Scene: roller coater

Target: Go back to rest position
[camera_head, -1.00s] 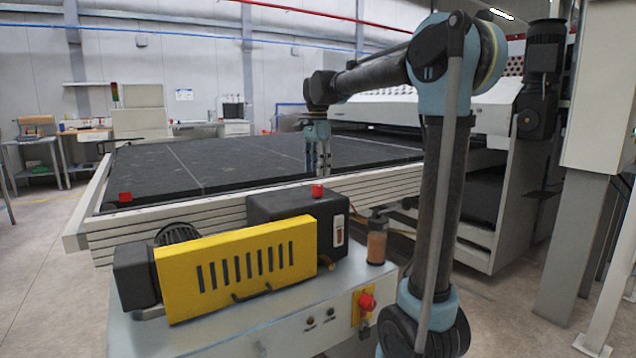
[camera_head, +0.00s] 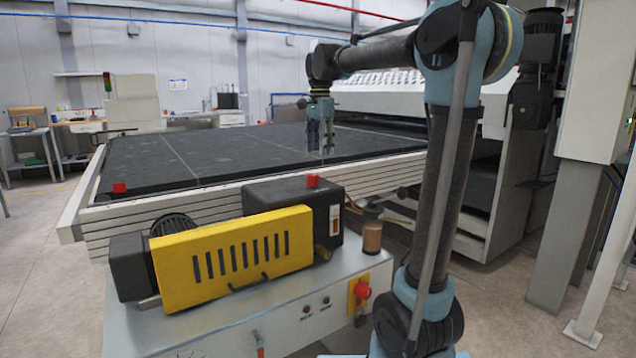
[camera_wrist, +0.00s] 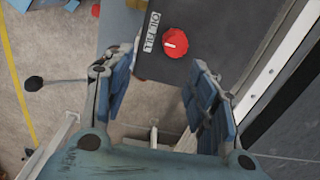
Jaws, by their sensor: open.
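My gripper (camera_head: 321,138) hangs over the far right part of the black conveyor bed (camera_head: 130,170), fingers pointing down. In the wrist view my gripper (camera_wrist: 165,95) has its two blue fingers spread wide apart with nothing between them. A red knob (camera_wrist: 174,43) on a dark box with a small white label shows beyond the fingers, apart from them. My arm is bent, with its elbow high at the right of the head view.
A yellow slotted guard (camera_head: 235,258) and a black motor box (camera_head: 295,215) sit on the grey cabinet in front. A red emergency button (camera_head: 362,291) is on the cabinet. The large roller machine (camera_head: 385,100) stands behind my arm. Workbenches line the left wall.

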